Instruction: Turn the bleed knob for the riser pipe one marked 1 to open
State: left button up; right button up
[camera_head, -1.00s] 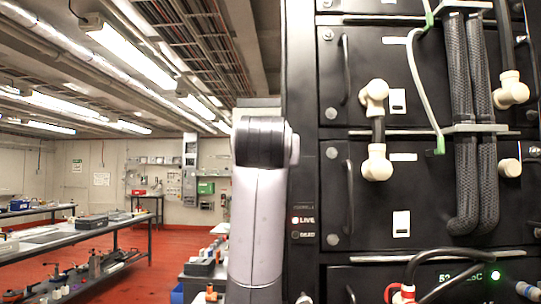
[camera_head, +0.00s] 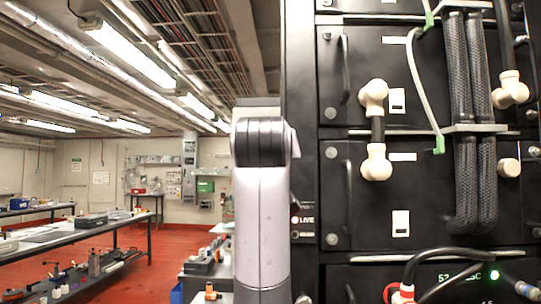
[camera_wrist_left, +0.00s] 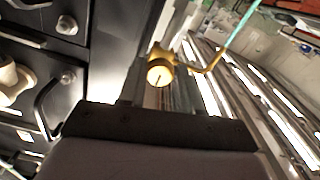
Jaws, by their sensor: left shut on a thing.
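A small brass-yellow bleed knob (camera_wrist_left: 160,73) with a dark line on its round face shows in the left wrist view. A thin yellow pipe bends away from its fitting to the right and joins a pale green line. My left gripper (camera_wrist_left: 158,90) is shut on the knob at the top of the dark gripper body. The number on the riser pipe cannot be read here. In the head view my left arm stands upright beside the rack, and its gripper is out of that view. My right gripper shows in neither view.
The black battery rack (camera_head: 345,190) fills the right of the head view, with handles, cream elbow connectors (camera_head: 375,160) and thick braided hoses (camera_head: 470,120). A live/dead indicator panel (camera_head: 300,220) is close to my arm. Workbenches (camera_head: 70,237) stand at left on red floor.

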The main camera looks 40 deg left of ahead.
pick_arm(q)
jog(key=o, duration=1)
jog(key=shift+o, duration=0.2)
jog(key=shift+s+d, duration=0.1)
jog(key=b+v, duration=0.2)
jog(key=v, duration=0.5)
